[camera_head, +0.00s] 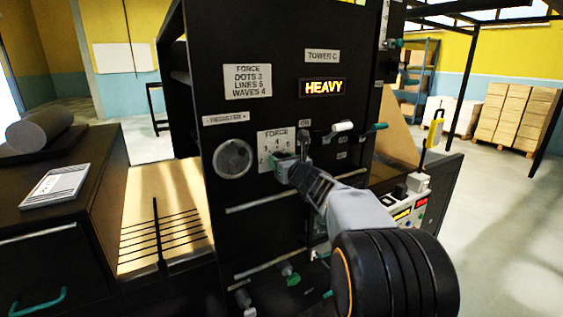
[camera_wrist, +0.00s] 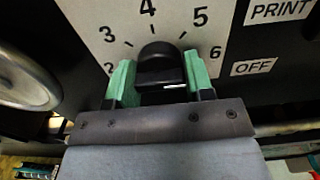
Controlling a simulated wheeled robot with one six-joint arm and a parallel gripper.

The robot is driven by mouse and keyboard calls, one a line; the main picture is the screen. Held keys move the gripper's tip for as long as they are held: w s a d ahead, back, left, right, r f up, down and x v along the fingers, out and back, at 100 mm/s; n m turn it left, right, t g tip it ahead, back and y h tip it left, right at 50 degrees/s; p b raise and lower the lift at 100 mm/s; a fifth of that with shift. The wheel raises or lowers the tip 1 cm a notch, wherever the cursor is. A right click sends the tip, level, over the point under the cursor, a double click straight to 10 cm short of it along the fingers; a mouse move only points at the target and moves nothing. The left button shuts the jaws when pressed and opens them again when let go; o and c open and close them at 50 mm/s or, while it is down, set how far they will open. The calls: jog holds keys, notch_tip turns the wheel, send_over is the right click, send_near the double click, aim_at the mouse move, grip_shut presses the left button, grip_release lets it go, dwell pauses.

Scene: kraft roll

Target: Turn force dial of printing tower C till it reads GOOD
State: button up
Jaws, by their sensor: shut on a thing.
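Printing tower C is a black panel with a "TOWER C" label (camera_head: 322,56). Its lit display (camera_head: 323,87) reads HEAVY in yellow-orange letters. The black force dial (camera_wrist: 160,60) sits on a white scale plate (camera_wrist: 100,20) numbered 2 to 6 in the wrist view. My gripper (camera_wrist: 160,80) is shut on the dial, one green fingertip on each side. A small white mark shows low on the dial between the fingers; I cannot tell which number it points to. In the head view my gripper (camera_head: 287,167) covers the dial at the scale plate (camera_head: 277,138).
A card (camera_head: 247,80) reads FORCE, DOTS 3, LINES 5, WAVES 4. A round grey register knob (camera_head: 233,158) is left of the scale. PRINT (camera_wrist: 281,10) and OFF (camera_wrist: 254,67) labels are to its right. A white-tipped lever (camera_head: 341,128) sticks out nearby. Rails cross the panel below.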

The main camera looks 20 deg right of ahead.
jog(key=shift+c, duration=0.9)
jog(key=shift+f+n+b, duration=0.2)
jog(key=shift+n+b, duration=0.1)
jog(key=shift+b, duration=0.4)
jog(key=n+b, duration=0.2)
jog(key=b, duration=0.1)
jog(key=shift+f, duration=0.15)
jog(key=n+b, duration=0.3)
jog(key=b, duration=0.1)
jog(key=shift+r+n+b, duration=0.25)
jog(key=shift+n+b, duration=0.85)
jog(key=shift+n, duration=0.6)
